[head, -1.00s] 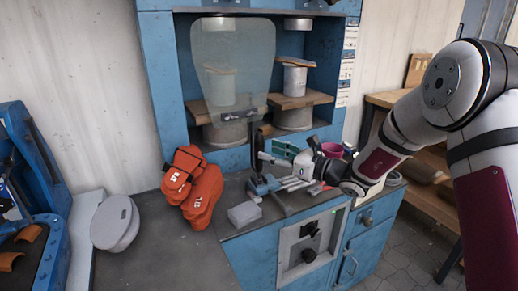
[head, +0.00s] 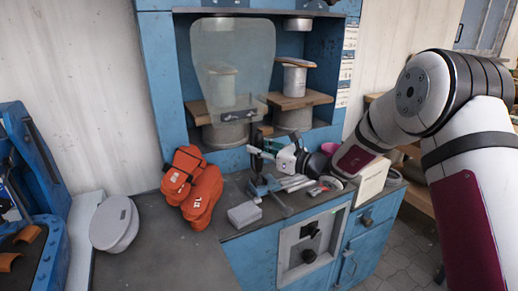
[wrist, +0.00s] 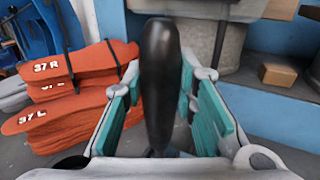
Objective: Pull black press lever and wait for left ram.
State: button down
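The black press lever (wrist: 160,85) stands upright in the middle of the wrist view, between my two fingers. My gripper (wrist: 160,75) is open around it, with teal pads on both sides and gaps showing beside the lever's lower part. In the head view my gripper (head: 273,150) is at the lever, in front of the blue press (head: 158,85). The left ram (head: 218,22) is raised at the top of the left bay, behind a translucent guard (head: 235,60). A round post (head: 228,133) stands below it.
Orange sole stacks (head: 200,200) lie left of the lever, also seen close in the wrist view (wrist: 85,95). A grey block (head: 244,214) and metal tools (head: 295,182) lie on the bench nearby. The dark bench front left (head: 150,255) is clear.

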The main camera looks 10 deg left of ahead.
jog(key=s+d+f+n+t+y+b, duration=0.1)
jog(key=s+d+n+y+b, duration=0.2)
jog(key=s+y+b, duration=0.1)
jog(key=shift+s+d+f+y+b, duration=0.15)
jog(key=shift+s+f+y+b, duration=0.15)
jog(key=shift+s+y+b, duration=0.15)
dwell(0.4)
dwell(0.3)
jog(key=c, duration=1.3)
grip_release()
jog(key=shift+d, duration=0.1)
jog(key=v, duration=1.2)
jog(key=shift+f, duration=0.1)
